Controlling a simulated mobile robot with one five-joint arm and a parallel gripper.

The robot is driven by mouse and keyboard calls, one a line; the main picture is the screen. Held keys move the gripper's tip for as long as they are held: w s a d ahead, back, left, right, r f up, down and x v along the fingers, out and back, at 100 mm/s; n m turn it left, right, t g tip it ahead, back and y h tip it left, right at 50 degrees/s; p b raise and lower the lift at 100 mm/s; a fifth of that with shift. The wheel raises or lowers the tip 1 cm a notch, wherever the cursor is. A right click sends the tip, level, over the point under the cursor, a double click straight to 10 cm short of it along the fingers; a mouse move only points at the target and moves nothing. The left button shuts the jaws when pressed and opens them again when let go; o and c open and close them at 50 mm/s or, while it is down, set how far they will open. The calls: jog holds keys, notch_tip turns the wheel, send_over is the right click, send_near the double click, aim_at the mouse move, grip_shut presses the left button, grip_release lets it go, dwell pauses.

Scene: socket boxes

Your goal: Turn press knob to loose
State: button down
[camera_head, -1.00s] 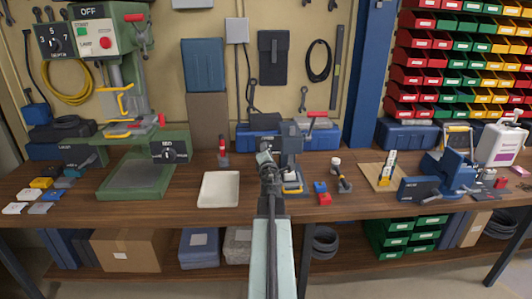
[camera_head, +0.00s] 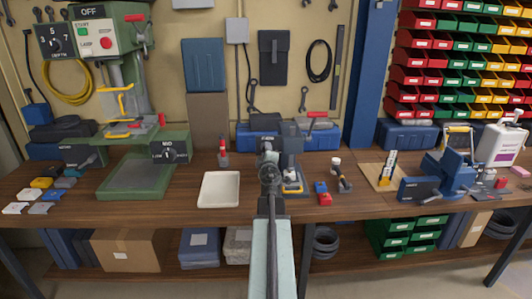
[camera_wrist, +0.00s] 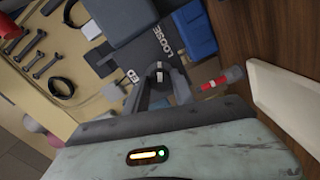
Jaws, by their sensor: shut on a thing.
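The press (camera_head: 291,143) stands on the bench in front of me, with a red-ended lever. Its dark knob panel shows in the wrist view (camera_wrist: 148,48) with the word LOOSE and part of a second word ending in ED. The press knob (camera_wrist: 159,67) sits between my gripper's fingers (camera_wrist: 160,78), and the fingers are shut on it. In the head view my gripper (camera_head: 268,157) covers much of the panel, so the knob and its pointer are hidden there. I cannot tell exactly which word the knob points at.
A white tray (camera_head: 219,189) lies left of my arm, with a red-and-grey bottle (camera_head: 223,153) behind it. Red and blue blocks (camera_head: 322,193) and a small white-capped jar (camera_head: 336,165) are to the right. A green drill press (camera_head: 130,170) stands at left.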

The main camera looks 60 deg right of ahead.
jog(key=shift+s+m, duration=0.1)
jog(key=shift+m, duration=0.2)
jog(key=c, duration=1.1)
grip_release()
jog(key=shift+o, duration=0.2)
